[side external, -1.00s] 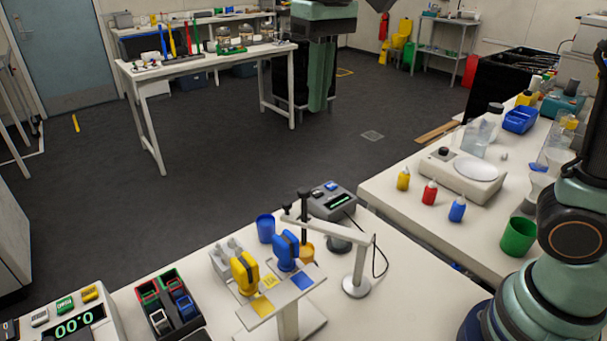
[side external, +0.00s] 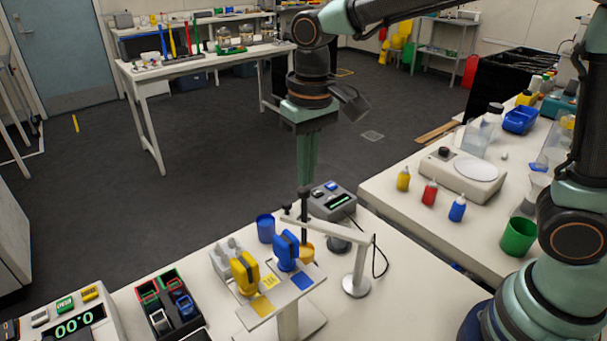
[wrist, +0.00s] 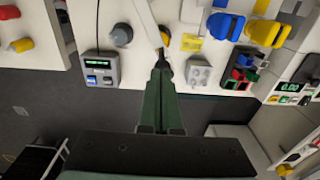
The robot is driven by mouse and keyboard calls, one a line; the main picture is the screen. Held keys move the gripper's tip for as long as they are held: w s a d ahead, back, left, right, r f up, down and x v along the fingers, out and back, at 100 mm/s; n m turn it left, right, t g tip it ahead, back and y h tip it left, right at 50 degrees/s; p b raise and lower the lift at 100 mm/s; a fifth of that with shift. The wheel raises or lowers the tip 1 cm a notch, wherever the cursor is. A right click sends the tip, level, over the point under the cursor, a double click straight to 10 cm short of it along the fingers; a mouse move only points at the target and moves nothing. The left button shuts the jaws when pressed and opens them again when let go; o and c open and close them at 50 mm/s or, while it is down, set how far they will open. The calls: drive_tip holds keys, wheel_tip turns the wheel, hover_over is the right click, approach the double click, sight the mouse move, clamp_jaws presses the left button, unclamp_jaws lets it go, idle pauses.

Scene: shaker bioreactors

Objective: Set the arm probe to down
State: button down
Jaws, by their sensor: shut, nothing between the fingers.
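The arm probe has a white stand (side external: 358,262) with a jointed white arm (side external: 330,227) reaching left. An upright black probe (side external: 304,205) is at its far end, above a yellow cup (side external: 306,252). In the wrist view, the white arm (wrist: 148,22) runs down to the area by my fingertips. My gripper (side external: 305,184) is shut and empty, pointing down, with its tips close above the black probe's top. It also shows in the wrist view (wrist: 162,68). I cannot tell whether the tips touch the probe.
A grey meter (side external: 332,201) with a green display stands just behind the probe. A blue cup (side external: 265,228), a blue pipette-like holder (side external: 286,250) and a yellow one (side external: 243,272) stand to the left.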

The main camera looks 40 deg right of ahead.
sight(307, 189)
drive_tip(key=shift+f, duration=0.45)
drive_tip(key=shift+f, duration=0.1)
wheel_tip(307, 189, down, 5)
drive_tip(key=shift+r, duration=0.25)
wheel_tip(307, 189, up, 13)
drive_tip(key=s+d+f+t, duration=0.2)
drive_tip(key=s+d, duration=0.2)
drive_tip(key=d, duration=0.3)
drive_tip(key=s+d+f+t, duration=0.2)
drive_tip(key=s+d+t, duration=0.1)
drive_tip(key=d, duration=0.3)
drive_tip(key=shift+s+d, duration=0.35)
drive_tip(key=shift+s, duration=0.45)
